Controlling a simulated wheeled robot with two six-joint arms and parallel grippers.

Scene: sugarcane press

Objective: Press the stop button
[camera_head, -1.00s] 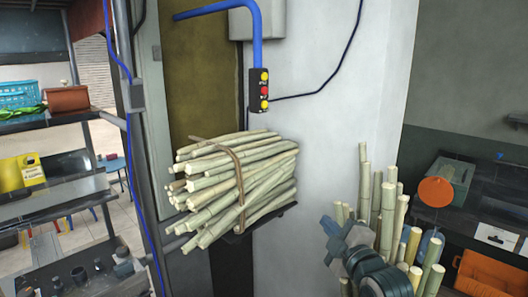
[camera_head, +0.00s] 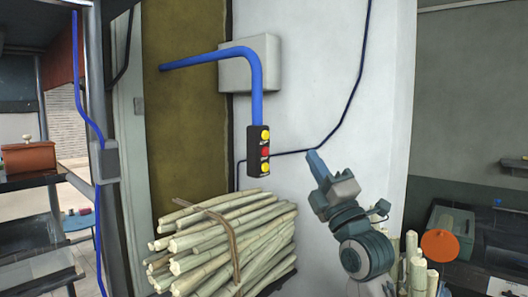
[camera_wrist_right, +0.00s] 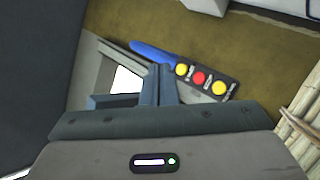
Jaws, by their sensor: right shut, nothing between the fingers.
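A black control box (camera_head: 258,150) hangs from a blue pipe in the head view, with a yellow button (camera_head: 265,134) at the top, a red button (camera_head: 265,152) in the middle and a yellow button (camera_head: 265,168) below. Its small labels are too blurred to read. My right gripper (camera_head: 313,157) is shut and empty, to the right of the box and apart from it. In the right wrist view the shut fingers (camera_wrist_right: 164,84) point toward the box, whose red button (camera_wrist_right: 199,78) shows just right of the fingertips. My left gripper is not in view.
A tied bundle of sugarcane (camera_head: 225,245) lies below the box. More upright canes (camera_head: 416,265) stand at the lower right. A blue pipe (camera_head: 215,58) runs above, and a dark cable (camera_head: 345,110) crosses the white wall.

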